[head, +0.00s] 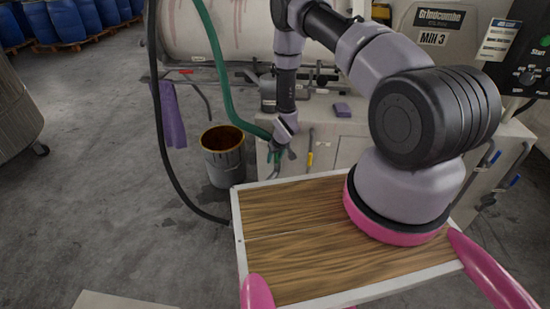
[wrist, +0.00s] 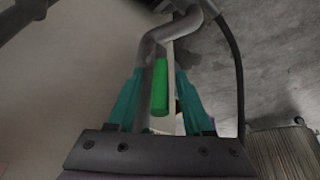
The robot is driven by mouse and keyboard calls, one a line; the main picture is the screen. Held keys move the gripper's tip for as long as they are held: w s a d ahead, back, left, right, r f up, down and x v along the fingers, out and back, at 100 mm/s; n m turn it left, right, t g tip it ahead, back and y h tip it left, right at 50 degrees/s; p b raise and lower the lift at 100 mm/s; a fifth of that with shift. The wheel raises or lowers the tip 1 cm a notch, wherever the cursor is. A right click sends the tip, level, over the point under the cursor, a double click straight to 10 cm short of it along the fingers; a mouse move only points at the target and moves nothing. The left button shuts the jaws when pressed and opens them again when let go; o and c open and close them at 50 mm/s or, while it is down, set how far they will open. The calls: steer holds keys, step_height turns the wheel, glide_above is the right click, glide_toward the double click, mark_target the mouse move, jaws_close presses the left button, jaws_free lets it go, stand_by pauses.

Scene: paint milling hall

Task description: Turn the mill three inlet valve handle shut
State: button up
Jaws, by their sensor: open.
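Mill 3 (head: 440,38) stands at the back, with its name plate on its upper front. In the wrist view, a bent grey metal lever with a green grip (wrist: 160,88) lies between the two teal fingers of my gripper (wrist: 161,82). The fingers are open, one on each side of the grip, and a gap shows on both sides. In the head view my gripper (head: 279,154) is low at the mill's front left, and its fingers hide most of this handle. I see no label saying which valve it belongs to.
A yellow-gripped lever (head: 310,159) is close to the right of my gripper. Blue-gripped levers (head: 494,157) are further right. A bucket (head: 223,155) stands on the left. A green hose (head: 222,75) and a black hose (head: 160,110) hang nearby. The floor at left is open.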

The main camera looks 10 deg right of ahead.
steer(key=shift+c, duration=0.3)
jaws_close()
stand_by(1.1)
